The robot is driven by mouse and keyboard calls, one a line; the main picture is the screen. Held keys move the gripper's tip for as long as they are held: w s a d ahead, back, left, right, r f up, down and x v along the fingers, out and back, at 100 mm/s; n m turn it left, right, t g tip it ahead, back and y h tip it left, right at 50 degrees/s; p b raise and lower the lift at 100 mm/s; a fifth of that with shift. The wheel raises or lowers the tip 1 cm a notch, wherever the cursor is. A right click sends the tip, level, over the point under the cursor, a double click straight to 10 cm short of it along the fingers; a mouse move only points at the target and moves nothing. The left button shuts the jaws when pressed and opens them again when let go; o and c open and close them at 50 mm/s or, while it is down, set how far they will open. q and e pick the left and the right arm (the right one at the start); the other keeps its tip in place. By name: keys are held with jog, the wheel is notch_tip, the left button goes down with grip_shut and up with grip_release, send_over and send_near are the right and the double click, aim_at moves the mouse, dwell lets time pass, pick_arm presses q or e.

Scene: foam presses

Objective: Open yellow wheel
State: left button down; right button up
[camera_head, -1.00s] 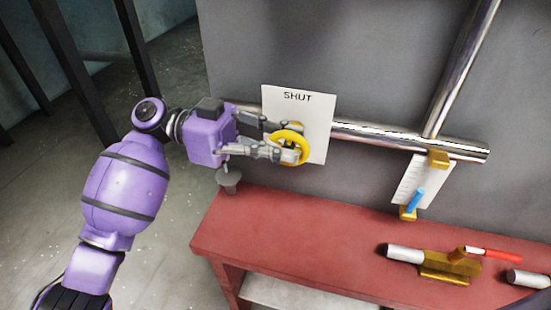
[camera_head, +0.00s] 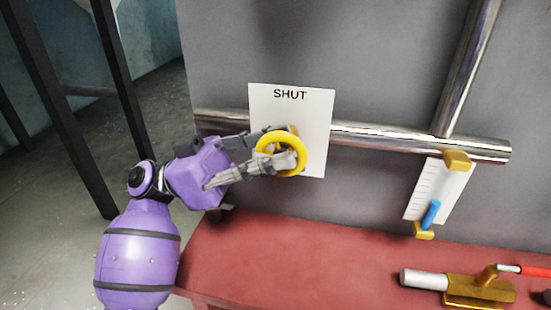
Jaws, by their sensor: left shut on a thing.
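The yellow wheel (camera_head: 298,147) is mounted on the metal pipe, in front of a white sheet (camera_head: 316,105) marked "SHUT". My purple left gripper (camera_head: 282,149) comes in from the left and is shut on the wheel. One finger passes at the wheel's upper part and the other lies across its lower front. The fingers hide part of the rim and the hub. My right gripper is not in view.
A shiny pipe (camera_head: 390,138) runs along the grey wall and joins a rising pipe (camera_head: 470,65). A gauge card with a blue marker (camera_head: 431,213) hangs at right. A brass valve with red handle (camera_head: 478,290) lies on the red bench (camera_head: 310,260).

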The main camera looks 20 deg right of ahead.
pick_arm(q)
jog(key=c, duration=1.9)
grip_release()
jog(key=shift+r, duration=0.2)
jog(key=shift+c, duration=0.2)
jog(key=shift+o, duration=0.7)
jog(key=shift+f, duration=0.1)
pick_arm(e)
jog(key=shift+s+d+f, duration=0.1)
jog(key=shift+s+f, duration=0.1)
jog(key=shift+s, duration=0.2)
pick_arm(q)
jog(key=shift+w+a+f, duration=0.1)
jog(key=shift+w+a, duration=0.05)
jog(key=v, duration=1.1)
jog(key=shift+a, duration=0.25)
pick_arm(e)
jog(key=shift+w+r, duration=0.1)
pick_arm(q)
jog(key=shift+w, duration=0.2)
